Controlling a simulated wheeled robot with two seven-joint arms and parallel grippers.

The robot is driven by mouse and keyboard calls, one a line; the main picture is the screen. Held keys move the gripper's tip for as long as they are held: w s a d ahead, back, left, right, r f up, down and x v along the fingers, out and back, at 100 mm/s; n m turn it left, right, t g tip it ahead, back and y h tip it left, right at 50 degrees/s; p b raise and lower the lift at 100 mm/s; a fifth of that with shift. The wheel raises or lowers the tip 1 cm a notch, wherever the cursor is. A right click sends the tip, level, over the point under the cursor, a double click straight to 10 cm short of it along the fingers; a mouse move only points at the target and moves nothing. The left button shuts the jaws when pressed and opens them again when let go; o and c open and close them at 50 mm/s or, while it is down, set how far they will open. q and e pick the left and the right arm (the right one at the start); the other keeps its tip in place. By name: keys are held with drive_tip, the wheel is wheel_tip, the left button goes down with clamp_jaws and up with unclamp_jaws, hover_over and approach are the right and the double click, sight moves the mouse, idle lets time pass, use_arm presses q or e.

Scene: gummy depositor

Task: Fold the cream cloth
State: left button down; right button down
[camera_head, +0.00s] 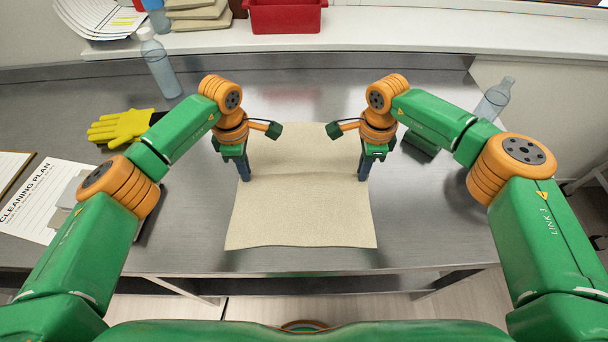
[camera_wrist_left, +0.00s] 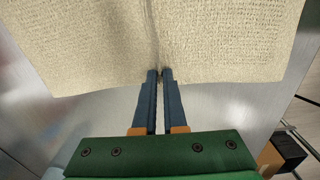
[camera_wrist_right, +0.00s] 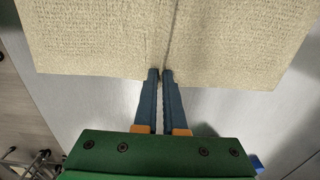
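The cream cloth (camera_head: 300,212) lies spread on the steel table, its near edge slightly wavy. A faint ridge crosses it between my two grippers. My left gripper (camera_head: 245,180) is at the cloth's left edge, about mid-length. In the left wrist view its fingers (camera_wrist_left: 160,72) are nearly together on the edge of the cloth (camera_wrist_left: 100,45), with a crease running from the tips. My right gripper (camera_head: 363,179) is at the right edge opposite. In the right wrist view its fingers (camera_wrist_right: 161,72) pinch the edge of the cloth (camera_wrist_right: 90,40), again with a crease.
A yellow glove (camera_head: 122,127), a clear bottle (camera_head: 160,65) and a cleaning plan sheet (camera_head: 42,198) are on the left. Another bottle (camera_head: 494,98) stands at the right. A red bin (camera_head: 285,16) is on the back ledge.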

idle(0.4)
